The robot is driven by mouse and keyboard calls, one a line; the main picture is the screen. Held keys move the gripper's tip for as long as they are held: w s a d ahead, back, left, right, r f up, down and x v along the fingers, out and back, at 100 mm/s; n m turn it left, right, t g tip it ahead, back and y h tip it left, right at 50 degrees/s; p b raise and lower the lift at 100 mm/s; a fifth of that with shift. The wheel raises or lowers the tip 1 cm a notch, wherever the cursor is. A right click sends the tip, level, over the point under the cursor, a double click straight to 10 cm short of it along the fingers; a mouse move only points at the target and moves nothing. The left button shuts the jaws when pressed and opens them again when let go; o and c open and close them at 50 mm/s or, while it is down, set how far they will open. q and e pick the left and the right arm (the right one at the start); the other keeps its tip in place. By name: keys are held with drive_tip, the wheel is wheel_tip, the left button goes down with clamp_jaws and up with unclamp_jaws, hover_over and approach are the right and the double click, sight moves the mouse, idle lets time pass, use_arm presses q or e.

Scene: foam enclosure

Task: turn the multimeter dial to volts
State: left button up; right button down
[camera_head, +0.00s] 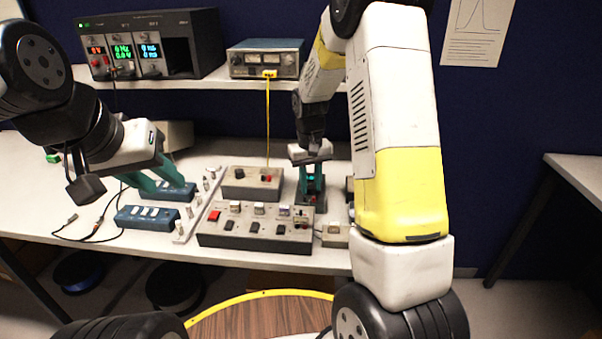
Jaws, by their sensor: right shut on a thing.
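The multimeter appears to be the small dark device (313,207) with a bit of cyan glow, on the bench right of centre. My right gripper (312,190) points down over it with its teal fingers shut on what looks like the multimeter's dial. The dial itself is hidden by the fingers, so I cannot tell its setting. My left gripper (168,184) is open and empty, its teal fingers spread above the bench near a blue power strip (147,217).
A grey switch panel (255,243) with a red button stands at the bench front, a smaller grey box (252,183) behind it. A yellow cable (267,120) hangs from the blue instrument (266,59) on the shelf. A black power supply (192,40) is at upper left.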

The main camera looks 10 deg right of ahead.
sight(310, 186)
drive_tip(key=shift+m, duration=0.4)
drive_tip(key=c, duration=1.1)
unclamp_jaws()
drive_tip(key=shift+c, duration=0.2)
wheel_tip(310, 186, up, 7)
drive_tip(key=shift+a+f, duration=0.1)
drive_tip(key=shift+r, duration=0.55)
